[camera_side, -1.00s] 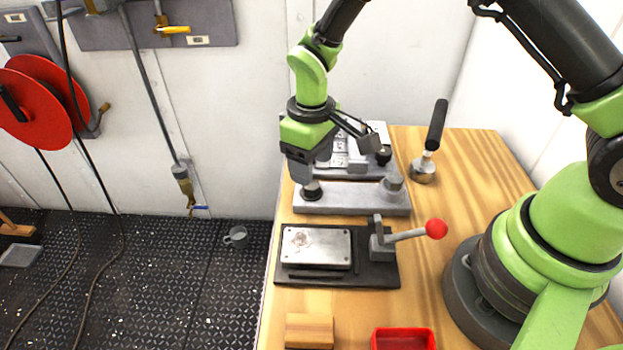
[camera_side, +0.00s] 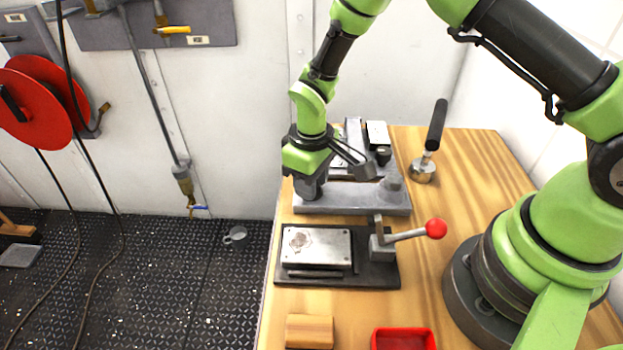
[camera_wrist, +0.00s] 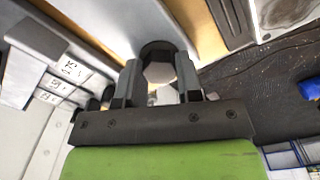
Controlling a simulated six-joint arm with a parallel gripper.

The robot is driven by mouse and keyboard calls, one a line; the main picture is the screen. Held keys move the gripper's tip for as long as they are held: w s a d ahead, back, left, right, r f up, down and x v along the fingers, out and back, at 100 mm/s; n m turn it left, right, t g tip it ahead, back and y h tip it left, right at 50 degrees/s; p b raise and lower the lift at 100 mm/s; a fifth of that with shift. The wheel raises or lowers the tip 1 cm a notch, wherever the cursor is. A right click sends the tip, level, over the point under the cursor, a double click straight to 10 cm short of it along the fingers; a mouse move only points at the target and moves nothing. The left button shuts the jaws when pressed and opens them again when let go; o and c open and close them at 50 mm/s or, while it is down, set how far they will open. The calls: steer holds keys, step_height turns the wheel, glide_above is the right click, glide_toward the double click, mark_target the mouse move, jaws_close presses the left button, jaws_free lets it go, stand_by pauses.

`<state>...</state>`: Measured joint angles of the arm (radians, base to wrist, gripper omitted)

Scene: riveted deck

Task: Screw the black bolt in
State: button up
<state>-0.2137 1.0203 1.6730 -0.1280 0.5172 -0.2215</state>
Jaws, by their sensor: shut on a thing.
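The grey metal plate (camera_side: 350,198) lies on the wooden bench, with a grey bolt (camera_side: 393,182) standing at its right end. My gripper (camera_side: 309,193) points down at the plate's left end and hides the black bolt there in the side view. In the wrist view, my gripper (camera_wrist: 160,80) has its two fingers closed on either side of the black bolt (camera_wrist: 150,48), which has a dark round rim and a pale six-sided face. The plate (camera_wrist: 115,18) passes behind it. How deep the bolt sits cannot be told.
A black fixture (camera_side: 378,272) with a red-ball lever (camera_side: 435,229) is in front of the plate. A black-handled tool (camera_side: 436,126) stands to the right. A wooden block (camera_side: 309,332) and a red tray (camera_side: 403,331) are at the front. Labelled parts sit behind the plate.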

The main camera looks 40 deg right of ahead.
steer(key=shift+m, duration=0.3)
steer(key=m, duration=0.4)
steer(key=shift+m, duration=2.4)
steer(key=o, duration=0.9)
steer(key=shift+o, duration=0.2)
step_height(320, 180, up, 10)
